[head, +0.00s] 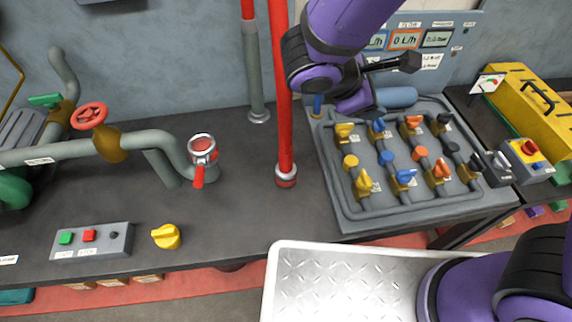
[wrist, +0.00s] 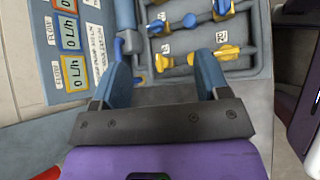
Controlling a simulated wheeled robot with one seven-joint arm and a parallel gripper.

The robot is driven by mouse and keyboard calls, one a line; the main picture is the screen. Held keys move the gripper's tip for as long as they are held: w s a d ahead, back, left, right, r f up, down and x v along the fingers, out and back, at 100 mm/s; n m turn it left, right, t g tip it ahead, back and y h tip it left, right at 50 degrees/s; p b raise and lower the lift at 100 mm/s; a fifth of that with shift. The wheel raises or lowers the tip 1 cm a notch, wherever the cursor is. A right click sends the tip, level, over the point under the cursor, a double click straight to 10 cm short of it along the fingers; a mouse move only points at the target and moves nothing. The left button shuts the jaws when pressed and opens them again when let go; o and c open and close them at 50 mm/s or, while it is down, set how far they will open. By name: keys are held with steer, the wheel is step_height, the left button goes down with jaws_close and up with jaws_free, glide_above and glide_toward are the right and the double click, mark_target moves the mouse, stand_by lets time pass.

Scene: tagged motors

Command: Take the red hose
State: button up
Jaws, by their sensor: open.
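The red hose (head: 282,95) runs down from the top edge in the head view, and its lower end sits in a grey and red collar (head: 286,180) on the dark bench. My arm is just to the right of its upper part, over the valve panel. My gripper (wrist: 163,72) is open in the wrist view, with two blue fingers apart and nothing between them. The fingers point towards the valve panel. A red patch (wrist: 46,173) shows at the wrist view's lower left corner; I cannot tell if it is the hose. In the head view the fingers are mostly hidden.
A second vertical pipe (head: 254,75), red above and grey below, stands left of the hose. A valve panel (head: 350,222) with several coloured handles lies to the right. A red-handled valve (head: 201,150) stands left.

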steer(key=s+a+f+n+t+y, duration=0.25)
steer(key=a+f+n+t, duration=0.25)
steer(key=a+f+n, duration=0.45)
steer(key=n+t+y, duration=0.2)
steer(key=n+y, duration=0.1)
steer(key=n, duration=0.2)
glide_toward(283, 160)
steer(key=w+f, duration=0.1)
steer(key=w, duration=0.1)
steer(key=shift+t, duration=0.3)
steer(key=x, duration=0.4)
steer(key=shift+w+f, duration=0.15)
steer(key=shift+f, duration=0.25)
steer(key=shift+d+x, duration=0.2)
steer(key=shift+x, duration=1.15)
steer(key=shift+d+x, duration=0.2)
steer(key=shift+x, duration=1.15)
steer(key=shift+r, duration=0.1)
steer(key=c, duration=1.2)
